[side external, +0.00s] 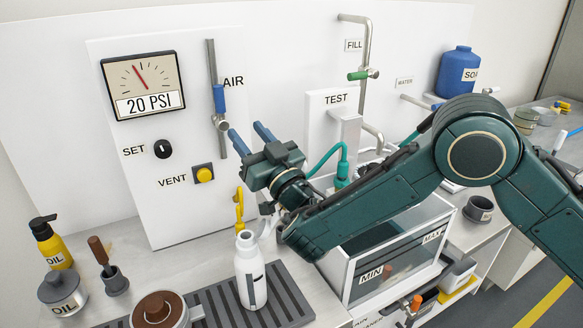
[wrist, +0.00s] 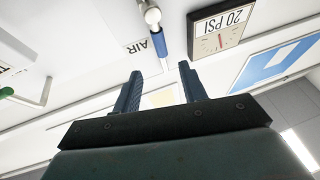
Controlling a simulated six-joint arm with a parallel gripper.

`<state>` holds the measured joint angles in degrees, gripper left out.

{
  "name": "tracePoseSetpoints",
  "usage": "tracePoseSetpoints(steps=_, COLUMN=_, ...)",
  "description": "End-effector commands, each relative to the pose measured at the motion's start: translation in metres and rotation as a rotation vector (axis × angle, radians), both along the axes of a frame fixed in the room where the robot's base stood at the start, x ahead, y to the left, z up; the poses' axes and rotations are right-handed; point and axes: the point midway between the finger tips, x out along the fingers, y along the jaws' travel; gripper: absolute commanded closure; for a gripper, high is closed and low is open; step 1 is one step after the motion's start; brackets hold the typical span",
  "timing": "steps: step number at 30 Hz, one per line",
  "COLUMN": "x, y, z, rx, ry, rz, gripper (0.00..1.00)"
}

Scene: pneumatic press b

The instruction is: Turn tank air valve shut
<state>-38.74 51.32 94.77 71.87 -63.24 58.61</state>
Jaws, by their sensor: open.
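The tank air valve has a blue handle (side external: 219,98) on a vertical grey pipe beside the AIR label. The handle lies in line with the pipe. It also shows in the wrist view as a blue handle (wrist: 162,42), seen upside down beyond my fingertips. My gripper (side external: 251,134) is open and empty, its two blue fingers pointing toward the panel, below and to the right of the handle in the side view. In the wrist view my gripper (wrist: 160,70) has a clear gap between its fingers. No contact with the valve is visible.
The gauge (side external: 143,84) reads 20 PSI. A SET knob (side external: 163,149) and yellow VENT button (side external: 204,174) sit left of the pipe. The TEST box (side external: 331,105) stands right.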

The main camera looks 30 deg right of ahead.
Motion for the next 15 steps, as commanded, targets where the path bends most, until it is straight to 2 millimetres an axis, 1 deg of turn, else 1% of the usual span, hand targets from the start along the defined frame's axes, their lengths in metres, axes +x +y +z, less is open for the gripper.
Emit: tracePoseSetpoints(steps=15, x=0.033, y=0.006, z=0.015, rx=0.003, ry=-0.001, rz=-0.001, gripper=0.58)
